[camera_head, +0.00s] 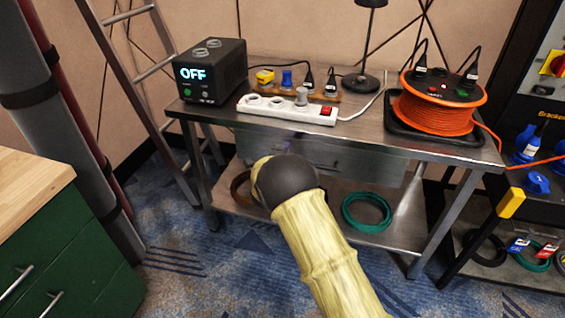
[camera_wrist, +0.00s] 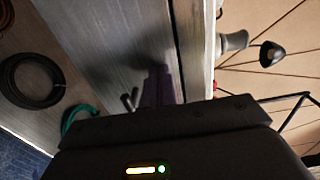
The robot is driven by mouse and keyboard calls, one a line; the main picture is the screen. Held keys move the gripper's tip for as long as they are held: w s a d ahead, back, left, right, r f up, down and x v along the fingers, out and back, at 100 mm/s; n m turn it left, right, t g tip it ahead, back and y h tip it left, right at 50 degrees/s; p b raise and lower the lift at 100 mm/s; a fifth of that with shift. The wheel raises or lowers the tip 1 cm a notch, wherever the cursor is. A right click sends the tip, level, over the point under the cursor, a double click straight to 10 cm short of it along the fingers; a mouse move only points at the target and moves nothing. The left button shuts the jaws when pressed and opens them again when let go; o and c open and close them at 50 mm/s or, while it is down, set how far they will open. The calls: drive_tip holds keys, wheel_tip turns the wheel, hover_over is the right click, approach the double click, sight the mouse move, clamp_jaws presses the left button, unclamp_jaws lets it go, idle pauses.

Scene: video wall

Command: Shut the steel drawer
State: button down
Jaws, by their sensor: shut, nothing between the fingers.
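The steel drawer (camera_head: 355,162) hangs under the top of the steel workbench (camera_head: 300,130) in the head view, partly hidden behind my arm. Its brushed grey front (camera_wrist: 115,45) fills the middle of the wrist view, turned sideways, with a small dark bar handle (camera_wrist: 128,102) near my gripper. How far the drawer stands out is hard to tell. My gripper (camera_wrist: 160,88) is a dark shape at the bottom of the wrist view, shut and empty, pointing at the drawer front. Whether it touches the front is unclear. My arm hides it in the head view.
On the bench stand a black power box (camera_head: 212,72) reading OFF, a white power strip (camera_head: 287,108), a black lamp (camera_head: 361,82) and an orange cable reel (camera_head: 437,112). A green coil (camera_head: 367,212) lies on the lower shelf. A green cabinet (camera_head: 60,245) stands left.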

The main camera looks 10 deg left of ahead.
drive_tip(key=shift+w+d+r, duration=0.1)
drive_tip(key=shift+w+r, duration=0.2)
drive_tip(key=shift+w, duration=0.15)
drive_tip(key=shift+r, duration=0.1)
drive_tip(key=s+a, duration=0.1)
drive_tip(key=s, duration=1.3)
drive_tip(key=shift+s+f+p, duration=0.2)
drive_tip(key=shift+f+p, duration=0.15)
drive_tip(key=shift+f, duration=0.05)
drive_tip(key=shift+a, duration=0.1)
